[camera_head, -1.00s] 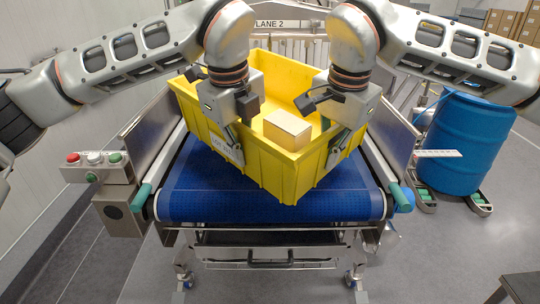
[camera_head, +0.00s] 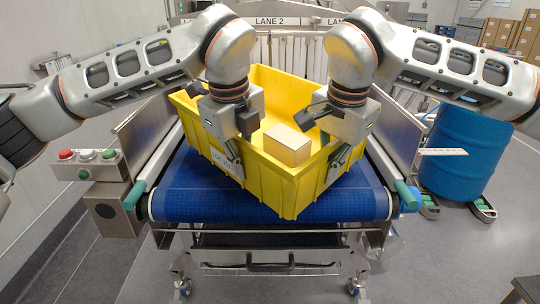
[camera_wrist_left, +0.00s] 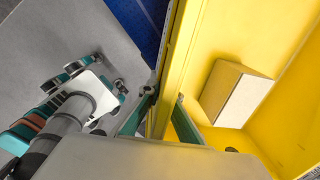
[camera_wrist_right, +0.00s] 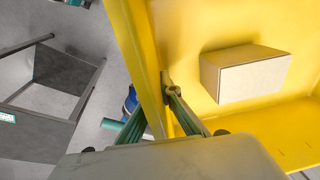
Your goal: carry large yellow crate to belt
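The large yellow crate (camera_head: 270,187) is over the blue belt (camera_head: 185,197), turned with one corner towards me. I cannot tell whether its bottom touches the belt. A cardboard box (camera_head: 287,146) lies inside it. My left gripper (camera_head: 236,168) is shut on the crate's near-left wall; in the left wrist view its fingers straddle the crate wall (camera_wrist_left: 176,60). My right gripper (camera_head: 336,165) is shut on the near-right wall; in the right wrist view its fingers meet at the crate wall (camera_wrist_right: 141,42). The fingertips are partly hidden.
Metal side guards (camera_head: 148,135) flank the belt. A button box (camera_head: 88,166) stands at its left. A blue drum (camera_head: 462,155) stands at the right.

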